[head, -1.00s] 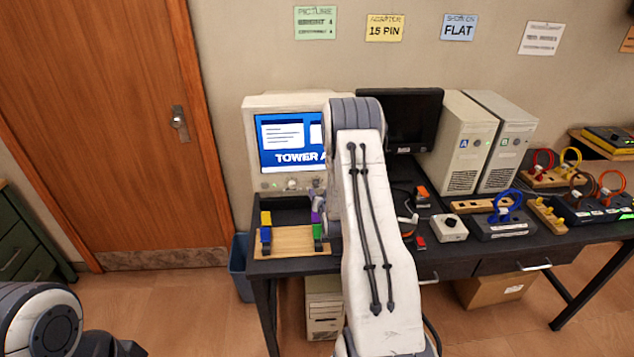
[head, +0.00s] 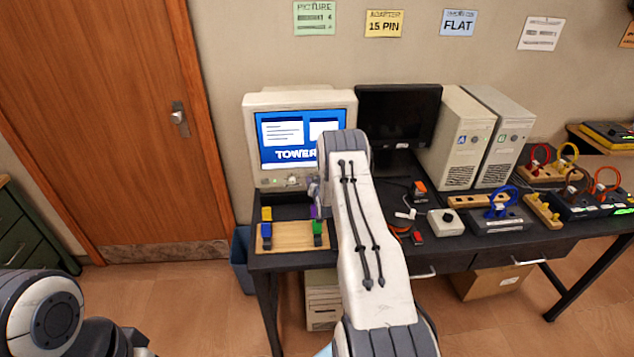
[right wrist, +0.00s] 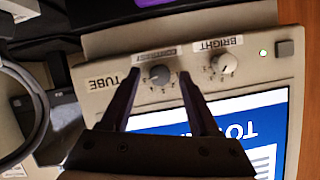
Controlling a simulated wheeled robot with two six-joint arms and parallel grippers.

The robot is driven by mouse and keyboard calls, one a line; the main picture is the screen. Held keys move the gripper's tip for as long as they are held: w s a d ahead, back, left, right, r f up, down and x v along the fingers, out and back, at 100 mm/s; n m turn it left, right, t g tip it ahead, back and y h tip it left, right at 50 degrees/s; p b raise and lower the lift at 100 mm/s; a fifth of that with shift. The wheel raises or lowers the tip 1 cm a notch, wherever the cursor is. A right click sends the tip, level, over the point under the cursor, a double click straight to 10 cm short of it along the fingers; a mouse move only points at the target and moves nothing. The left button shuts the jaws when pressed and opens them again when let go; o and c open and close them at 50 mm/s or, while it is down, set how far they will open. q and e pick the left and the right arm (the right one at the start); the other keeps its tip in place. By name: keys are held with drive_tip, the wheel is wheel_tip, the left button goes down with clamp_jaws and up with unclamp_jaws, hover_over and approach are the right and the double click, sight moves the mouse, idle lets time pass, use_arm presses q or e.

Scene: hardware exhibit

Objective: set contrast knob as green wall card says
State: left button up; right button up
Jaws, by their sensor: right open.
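The green card (head: 314,18) on the wall is headed PICTURE; its two smaller lines are too blurred to read surely. The beige monitor (head: 250,125) stands at the desk's left end with a lit blue screen. In the right wrist view, which shows the monitor upside down, the dark grey contrast knob (right wrist: 159,75) sits on the front panel beside the lighter bright knob (right wrist: 224,65). My right gripper (right wrist: 159,79) is open, with one fingertip on each side of the contrast knob; I cannot tell whether they touch it. My left gripper is out of view.
A wooden block with coloured pegs (head: 292,238) lies on the desk below the monitor. A dark monitor (head: 400,115) and two beige towers (head: 458,140) stand to the right. A green indicator light and a square button (right wrist: 285,48) are beyond the bright knob.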

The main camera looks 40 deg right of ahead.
clamp_jaws()
drive_tip(key=shift+w+a+f+n+g+h+b, duration=0.15)
drive_tip(key=shift+n+g+h+b, duration=0.45)
drive_tip(key=shift+n+b, duration=1)
drive_tip(key=shift+a+r+n+g+h+b, duration=0.15)
drive_tip(key=shift+n+h+b, duration=0.85)
drive_tip(key=shift+b, duration=1.05)
unclamp_jaws()
